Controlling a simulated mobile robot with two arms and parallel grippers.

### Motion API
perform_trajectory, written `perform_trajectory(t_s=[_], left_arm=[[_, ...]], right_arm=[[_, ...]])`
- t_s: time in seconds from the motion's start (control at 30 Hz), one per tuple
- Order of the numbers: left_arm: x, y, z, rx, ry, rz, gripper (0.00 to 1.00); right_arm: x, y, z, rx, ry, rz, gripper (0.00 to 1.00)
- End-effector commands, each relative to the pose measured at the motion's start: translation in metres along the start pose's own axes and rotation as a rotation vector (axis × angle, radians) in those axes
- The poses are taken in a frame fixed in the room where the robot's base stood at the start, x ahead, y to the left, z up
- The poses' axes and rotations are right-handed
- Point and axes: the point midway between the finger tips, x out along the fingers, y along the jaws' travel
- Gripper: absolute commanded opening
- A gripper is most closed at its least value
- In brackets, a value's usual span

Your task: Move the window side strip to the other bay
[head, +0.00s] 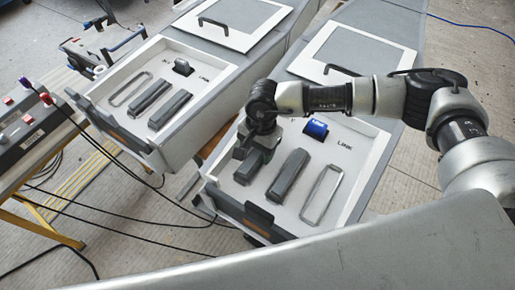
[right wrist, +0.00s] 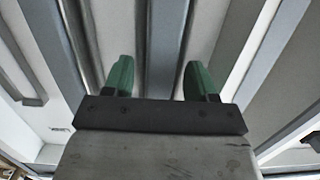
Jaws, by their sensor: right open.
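The near right bay (head: 349,197) is a white tray with a dark grey strip (head: 289,176) lying in its middle. A second strip (head: 245,173) lies to its left, partly hidden under my right gripper (head: 252,150). I cannot tell from marks which one is the window side strip. In the right wrist view my right gripper (right wrist: 160,82) is open, its green fingers apart with a grey bar (right wrist: 160,45) showing between them. The other bay (head: 195,118), at left, holds two dark strips (head: 151,97) side by side. My left gripper is not in view.
Each bay has a pale rounded outline (head: 322,193). A blue knob (head: 316,129) is in the right bay, a dark knob (head: 182,67) in the left. A gap separates the bays. A switch box (head: 25,132) with black cables stands at far left.

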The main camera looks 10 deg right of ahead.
Motion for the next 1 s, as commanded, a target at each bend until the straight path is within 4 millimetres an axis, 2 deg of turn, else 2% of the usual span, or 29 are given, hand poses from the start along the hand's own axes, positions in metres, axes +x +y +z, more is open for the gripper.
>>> perform_trajectory(t_s=[0.1, 0.17, 0.5, 0.63, 0.8, 1.0], left_arm=[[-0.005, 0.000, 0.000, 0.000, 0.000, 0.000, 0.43], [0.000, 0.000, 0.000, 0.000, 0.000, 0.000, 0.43], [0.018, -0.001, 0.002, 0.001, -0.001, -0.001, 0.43], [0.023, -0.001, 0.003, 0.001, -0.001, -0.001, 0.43], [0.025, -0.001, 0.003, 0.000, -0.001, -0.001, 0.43], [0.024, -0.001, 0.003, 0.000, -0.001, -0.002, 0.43]], right_arm=[[-0.006, 0.000, 0.000, 0.000, 0.000, -0.001, 0.57], [-0.012, -0.001, -0.001, 0.001, 0.000, -0.003, 0.57], [-0.083, -0.001, -0.001, 0.000, 0.002, -0.005, 0.57], [-0.105, -0.001, 0.000, 0.000, 0.002, -0.002, 0.57], [-0.120, 0.000, 0.000, 0.000, 0.001, -0.001, 0.57], [-0.123, 0.000, 0.001, 0.000, 0.000, 0.000, 0.57]])
